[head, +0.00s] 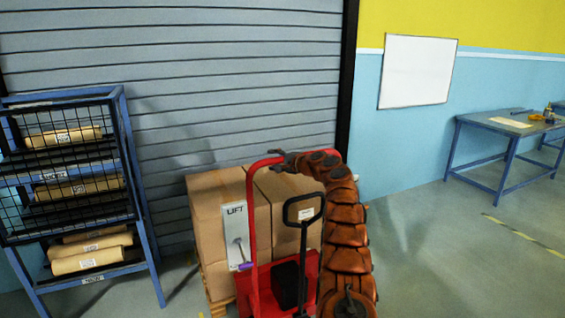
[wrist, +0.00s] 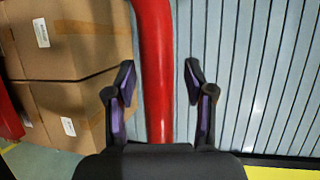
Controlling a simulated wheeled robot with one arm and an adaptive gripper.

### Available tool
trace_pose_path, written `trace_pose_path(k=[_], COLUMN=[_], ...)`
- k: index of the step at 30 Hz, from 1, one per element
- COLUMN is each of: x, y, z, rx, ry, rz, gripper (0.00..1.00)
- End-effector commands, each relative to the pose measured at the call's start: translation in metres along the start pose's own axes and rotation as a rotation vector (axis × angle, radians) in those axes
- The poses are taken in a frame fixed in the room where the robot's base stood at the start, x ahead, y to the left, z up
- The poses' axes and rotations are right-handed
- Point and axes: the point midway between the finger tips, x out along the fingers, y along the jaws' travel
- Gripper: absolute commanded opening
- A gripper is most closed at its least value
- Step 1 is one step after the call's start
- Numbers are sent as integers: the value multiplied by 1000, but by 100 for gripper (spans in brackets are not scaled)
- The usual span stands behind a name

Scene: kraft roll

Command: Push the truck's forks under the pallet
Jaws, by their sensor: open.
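The red truck (head: 262,292) stands in front of the pallet, with a tall red push bar (head: 251,205). Its panel marked LIFT (head: 238,236) has a lever, and a black loop handle (head: 303,208) rises in front. The pallet (head: 217,306) shows only at a lower corner, under stacked cardboard boxes (head: 218,200). The forks are hidden behind the truck's body, so how far under they sit cannot be told. My gripper (head: 288,160) is at the top of the push bar. In the wrist view its open fingers (wrist: 160,84) stand on either side of the red bar (wrist: 155,60), with gaps on both sides.
A blue rack (head: 128,170) with paper rolls stands at the left. A grey roller shutter (head: 240,80) is close behind the boxes. A blue workbench (head: 505,124) stands at the right. The floor (head: 440,250) right of the truck is clear.

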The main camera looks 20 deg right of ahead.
Motion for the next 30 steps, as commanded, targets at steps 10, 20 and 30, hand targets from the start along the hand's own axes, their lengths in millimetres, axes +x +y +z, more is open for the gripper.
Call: trace_pose_path(k=[10,20,30], x=[-16,-42,-75], y=[-2,-2,-2], z=[0,0,0], rx=[-4,2,2], ry=[2,2,2], rz=[4,-2,-4], gripper=[54,54,54])
